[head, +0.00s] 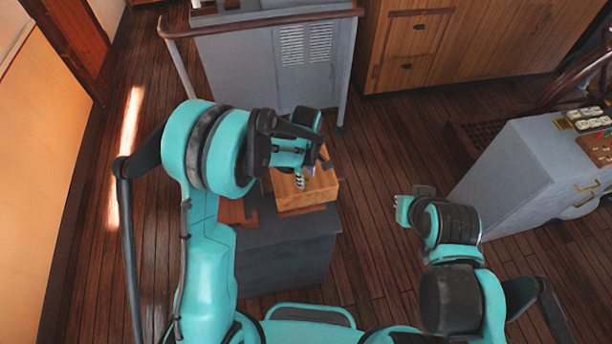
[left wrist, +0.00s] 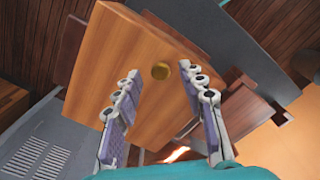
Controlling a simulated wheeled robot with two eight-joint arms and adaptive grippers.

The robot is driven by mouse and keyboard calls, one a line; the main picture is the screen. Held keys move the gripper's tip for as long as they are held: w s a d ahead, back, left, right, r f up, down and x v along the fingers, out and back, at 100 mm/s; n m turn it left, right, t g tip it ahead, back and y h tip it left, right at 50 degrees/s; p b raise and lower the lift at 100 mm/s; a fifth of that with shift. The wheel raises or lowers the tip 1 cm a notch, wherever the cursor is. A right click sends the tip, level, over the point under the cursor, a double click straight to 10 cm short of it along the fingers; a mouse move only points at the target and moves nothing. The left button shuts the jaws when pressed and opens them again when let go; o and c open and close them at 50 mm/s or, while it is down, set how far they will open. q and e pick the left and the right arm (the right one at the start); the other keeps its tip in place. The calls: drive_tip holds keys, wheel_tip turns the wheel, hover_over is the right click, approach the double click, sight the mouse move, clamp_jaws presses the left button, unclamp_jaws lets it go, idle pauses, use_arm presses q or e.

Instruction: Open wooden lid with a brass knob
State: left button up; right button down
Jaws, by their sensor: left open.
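The wooden lid (left wrist: 135,60) is a flat, light brown board on a box, and it fills much of the left wrist view.
The dark grey stand (head: 285,262) holds the box and a darker wooden piece (head: 235,212) to its left. A grey cabinet with a wooden rail (head: 262,24) stands behind. A grey console (head: 520,175) is at the right. Plank floor lies free between stand and console.

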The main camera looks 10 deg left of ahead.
use_arm(q)
drive_tip(key=shift+f, duration=0.45)
clamp_jaws()
drive_tip(key=shift+w+r, duration=0.15)
drive_tip(key=shift+r, duration=0.2)
drive_tip(key=w+r+g, duration=0.1)
drive_tip(key=w+r+g+h, duration=0.1)
drive_tip(key=r, duration=0.1)
drive_tip(key=a+r+g+b, duration=0.1)
drive_tip(key=shift+w+r+g, duration=0.4)
drive_tip(key=b, duration=0.1)
drive_tip(key=w+r+g+b, duration=0.1)
drive_tip(key=r+b, duration=0.1)
drive_tip(key=shift+w+a+r+h, duration=0.15)
drive_tip(key=shift+w+a+h, duration=0.1)
drive_tip(key=shift+h, duration=0.15)
